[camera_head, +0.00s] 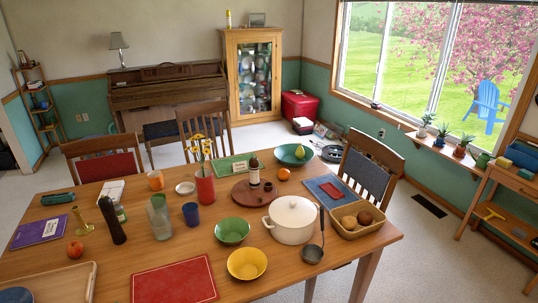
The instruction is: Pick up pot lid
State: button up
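A white pot (291,233) stands on the wooden table, right of the middle. A white pot lid (293,209) with a small knob on top appears to rest on it, covering the opening. A ladle (312,254) lies close to the pot's right side. My gripper is not in view, so its state does not show.
A green bowl (232,232) and a yellow bowl (246,265) stand left of the pot. A bread basket (350,232) is at its right, and a round brown board (240,194) with a bottle is behind it. Chairs (372,168) stand along the table's far side.

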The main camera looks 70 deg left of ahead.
aim_at(291, 211)
jog(key=u, duration=1.7)
